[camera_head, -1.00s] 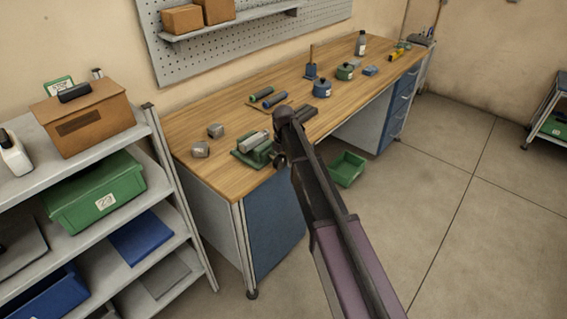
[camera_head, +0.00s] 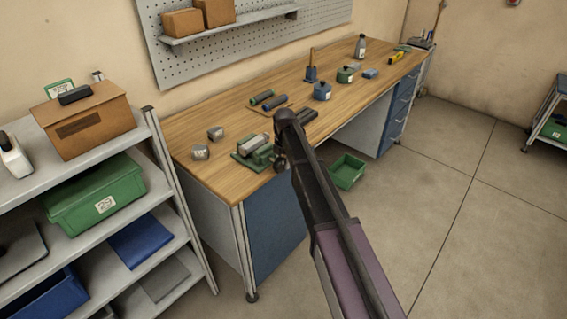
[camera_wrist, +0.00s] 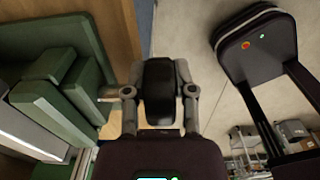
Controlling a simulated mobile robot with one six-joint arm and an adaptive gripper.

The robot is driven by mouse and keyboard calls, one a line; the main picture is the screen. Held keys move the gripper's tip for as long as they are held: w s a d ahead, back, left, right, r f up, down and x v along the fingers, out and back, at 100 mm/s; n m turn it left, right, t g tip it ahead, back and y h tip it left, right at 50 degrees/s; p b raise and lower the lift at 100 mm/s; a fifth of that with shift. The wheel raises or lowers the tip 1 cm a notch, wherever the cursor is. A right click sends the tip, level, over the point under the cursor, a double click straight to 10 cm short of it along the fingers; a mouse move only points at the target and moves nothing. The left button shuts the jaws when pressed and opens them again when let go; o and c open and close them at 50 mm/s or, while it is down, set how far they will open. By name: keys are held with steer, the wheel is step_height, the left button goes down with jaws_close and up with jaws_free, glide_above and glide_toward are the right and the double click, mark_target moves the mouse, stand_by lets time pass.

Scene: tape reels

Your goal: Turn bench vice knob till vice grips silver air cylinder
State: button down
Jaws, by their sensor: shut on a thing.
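The green bench vice (camera_head: 243,160) stands at the near left corner of the wooden bench, and its green jaws (camera_wrist: 75,85) fill the left of the wrist view. The silver air cylinder (camera_head: 256,141) lies at the vice; a pale silver piece of it shows at the lower left of the wrist view (camera_wrist: 32,130). I cannot tell whether both jaws touch it. My gripper (camera_wrist: 160,95) is shut on the black vice knob (camera_wrist: 160,78), with a finger on either side. In the head view my gripper (camera_head: 280,163) is at the vice's right end, partly hidden by my arm.
Two small grey blocks (camera_head: 200,152) lie left of the vice. Dark cylinders (camera_head: 273,101) and blue and green pots (camera_head: 322,91) stand farther back on the bench (camera_head: 225,178). A green crate (camera_head: 346,172) is on the floor. A shelf unit (camera_head: 165,190) stands at left.

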steer(key=shift+f, duration=0.1)
steer(key=g+y+b, duration=0.1)
steer(key=f+g+y+b, duration=0.1)
steer(key=g, duration=0.1)
steer(key=shift+w+y, duration=0.1)
steer(key=shift+y, duration=0.2)
steer(key=shift+f+g+y+b, duration=0.15)
steer(key=shift+g+y+b, duration=0.45)
steer(key=shift+g+b, duration=0.4)
steer(key=shift+s+g+y+b, duration=0.2)
steer(key=shift+g+y+b, duration=0.15)
steer(key=shift+b, duration=0.2)
steer(key=shift+c, duration=2.2)
jaws_free()
steer(key=shift+r+p, duration=0.3)
steer(key=shift+p, duration=0.1)
